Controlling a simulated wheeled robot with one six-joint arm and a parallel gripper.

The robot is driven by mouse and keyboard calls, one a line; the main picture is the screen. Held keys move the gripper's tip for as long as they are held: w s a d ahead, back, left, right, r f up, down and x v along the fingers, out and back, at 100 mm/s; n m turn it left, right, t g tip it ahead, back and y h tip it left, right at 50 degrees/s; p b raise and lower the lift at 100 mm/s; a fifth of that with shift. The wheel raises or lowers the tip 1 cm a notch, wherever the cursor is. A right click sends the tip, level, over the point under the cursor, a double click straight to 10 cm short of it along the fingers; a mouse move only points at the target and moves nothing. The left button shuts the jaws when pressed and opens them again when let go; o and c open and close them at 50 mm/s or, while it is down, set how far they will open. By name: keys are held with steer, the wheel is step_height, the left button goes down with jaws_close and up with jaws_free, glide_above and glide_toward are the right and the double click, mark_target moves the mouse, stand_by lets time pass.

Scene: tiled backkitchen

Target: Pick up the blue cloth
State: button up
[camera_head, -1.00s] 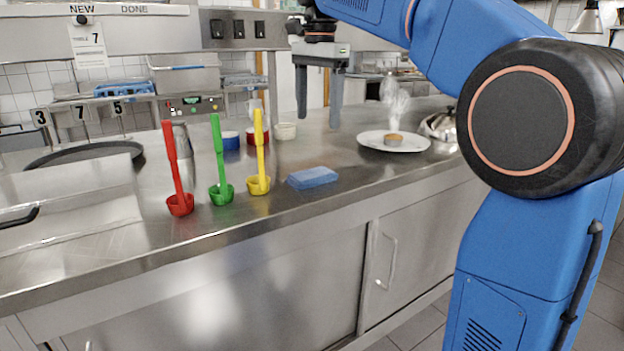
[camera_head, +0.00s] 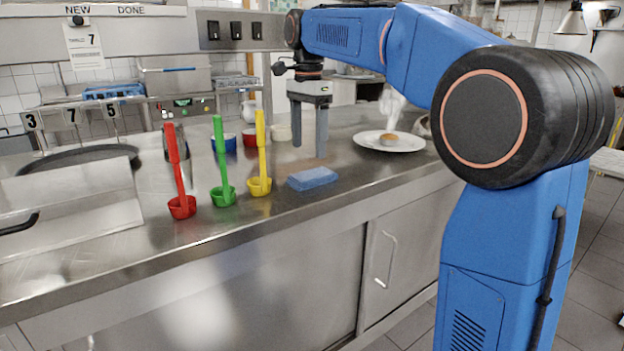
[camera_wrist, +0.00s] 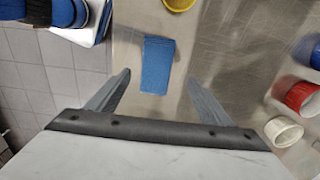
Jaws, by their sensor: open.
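The blue cloth (camera_head: 313,179) lies folded as a flat rectangular pad on the steel counter, near its front edge and right of the yellow ladle. It also shows in the wrist view (camera_wrist: 157,65), between the lines of the two fingers and beyond their tips. My gripper (camera_head: 309,150) points down above the counter, over and slightly behind the cloth. Its two grey fingers are apart with nothing between them, and they do not touch the cloth. The fingers also show in the wrist view (camera_wrist: 158,78).
Red (camera_head: 182,205), green (camera_head: 223,195) and yellow (camera_head: 260,185) ladles stand upright left of the cloth. Blue, red and white bowls (camera_head: 281,132) stand behind. A white plate (camera_head: 389,142) with food is at the right.

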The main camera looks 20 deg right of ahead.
mark_target(312, 174)
step_height(312, 174, down, 2)
steer(key=shift+f, duration=0.2)
steer(key=shift+s+d+f, duration=0.15)
steer(key=shift+d+f, duration=0.05)
steer(key=shift+f, duration=1.1)
steer(key=shift+s+d+f, duration=0.1)
steer(key=shift+d+f, duration=0.1)
steer(key=shift+f, duration=1.1)
steer(key=c, duration=1.2)
steer(key=shift+r, duration=0.1)
step_height(312, 174, up, 10)
steer(key=shift+f, duration=0.1)
